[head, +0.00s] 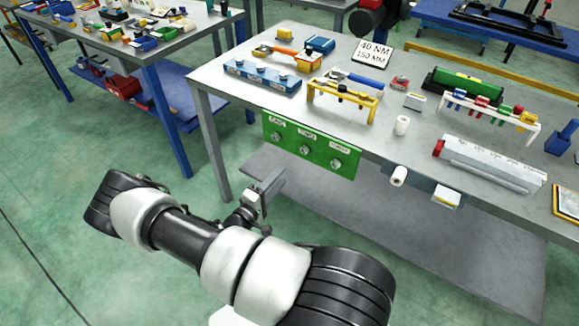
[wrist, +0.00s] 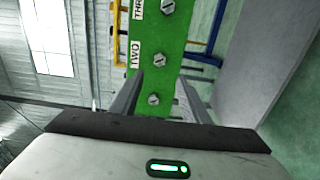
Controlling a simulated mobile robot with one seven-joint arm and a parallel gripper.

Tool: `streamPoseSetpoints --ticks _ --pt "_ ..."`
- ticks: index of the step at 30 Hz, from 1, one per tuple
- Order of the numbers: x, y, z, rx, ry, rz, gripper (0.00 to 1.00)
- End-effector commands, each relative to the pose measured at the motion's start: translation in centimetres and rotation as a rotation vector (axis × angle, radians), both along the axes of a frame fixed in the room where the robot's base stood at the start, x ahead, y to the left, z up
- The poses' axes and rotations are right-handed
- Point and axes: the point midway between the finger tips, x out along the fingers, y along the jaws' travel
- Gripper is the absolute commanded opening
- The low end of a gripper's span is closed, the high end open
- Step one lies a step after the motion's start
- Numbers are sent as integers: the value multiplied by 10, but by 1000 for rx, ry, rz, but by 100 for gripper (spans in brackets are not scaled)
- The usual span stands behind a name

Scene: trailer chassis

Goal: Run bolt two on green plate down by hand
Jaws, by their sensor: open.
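The green plate (head: 322,156) hangs upright on the table's front edge, with three silver hex bolts below white labels. Bolt two (head: 304,149) is the middle one. In the wrist view the plate (wrist: 172,35) runs upward, and bolt two (wrist: 157,59), beside the TWO label (wrist: 134,55), lies just beyond my fingertips. Another bolt (wrist: 154,99) shows between my fingers, and the bolt by the partly cut THREE label (wrist: 167,6) is at the top. My gripper (head: 265,188) is open and empty, in front of and below the plate's left end. The ONE label is hidden in the wrist view.
The grey table (head: 385,147) holds a blue block (head: 262,76), a yellow rack (head: 343,98) and a green part (head: 465,83). A lower shelf (head: 400,232) lies below.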

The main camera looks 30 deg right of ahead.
Motion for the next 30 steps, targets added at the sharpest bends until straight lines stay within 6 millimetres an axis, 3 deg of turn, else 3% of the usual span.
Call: streamPoseSetpoints --ticks 3,10,30 --pt "-9 25 0 1 -1 3 42" --pt "-20 50 0 1 0 1 42" --pt "-22 54 5 7 -2 -13 42"
